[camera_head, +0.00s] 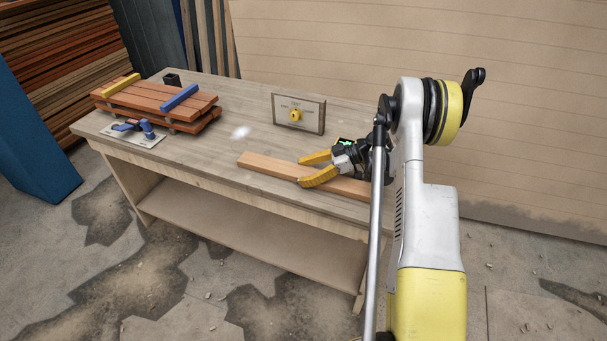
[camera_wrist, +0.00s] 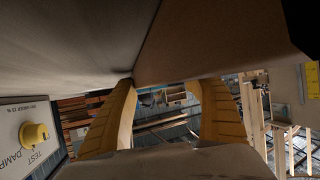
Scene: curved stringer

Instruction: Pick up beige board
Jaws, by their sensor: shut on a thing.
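The beige board (camera_head: 262,164) lies lengthwise along the front part of the workbench top in the head view. My gripper (camera_head: 303,172) is at its middle, with one yellow finger on each long side, shut on the board. My arm hides the board's right end. In the wrist view the board (camera_wrist: 225,40) is a large brown surface close above the two yellow fingers of my gripper (camera_wrist: 168,88). The board looks level and close to the bench top; I cannot tell whether it touches it.
The workbench (camera_head: 215,150) also carries a framed panel with a yellow knob (camera_head: 296,114) behind the board. Stacked reddish boards (camera_head: 155,102) with yellow and blue bars and a plate with a blue clamp (camera_head: 135,132) are at the left. The bench between is clear.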

